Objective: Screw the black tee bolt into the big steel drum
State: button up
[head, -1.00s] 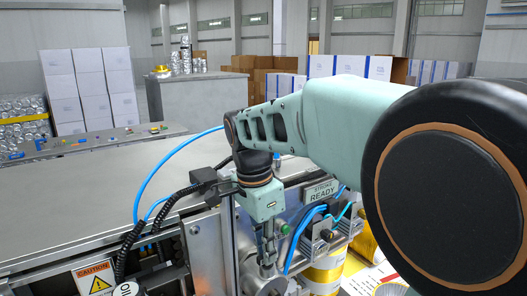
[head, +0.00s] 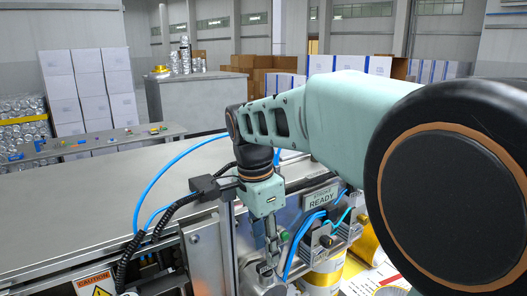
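My gripper (head: 270,262) hangs below the pale green wrist, pointing down at the lower middle of the head view. Its fingers are small and dark in the picture, and I cannot tell whether they are open or shut. A round grey metal part (head: 258,274), which may be the top of the big steel drum, shows just under and beside the fingertips. I cannot tell whether the fingers touch it. I cannot make out the black tee bolt; it may be hidden at the fingers.
A wide steel table (head: 90,205) fills the left. A steel upright (head: 203,255), black cables and blue hoses stand close around my gripper. The READY sign (head: 321,201) and a yellow-labelled cylinder (head: 323,277) are to its right. White boxes (head: 92,85) stand far behind.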

jog(key=shift+w+a+r, duration=0.15)
jog(key=shift+a+r, duration=0.05)
jog(key=shift+r, duration=0.45)
jog(key=shift+s+r+p, duration=0.25)
jog(key=shift+r+p, duration=0.05)
jog(key=shift+r, duration=0.4)
jog(key=shift+s+r, duration=0.1)
jog(key=shift+r, duration=1.65)
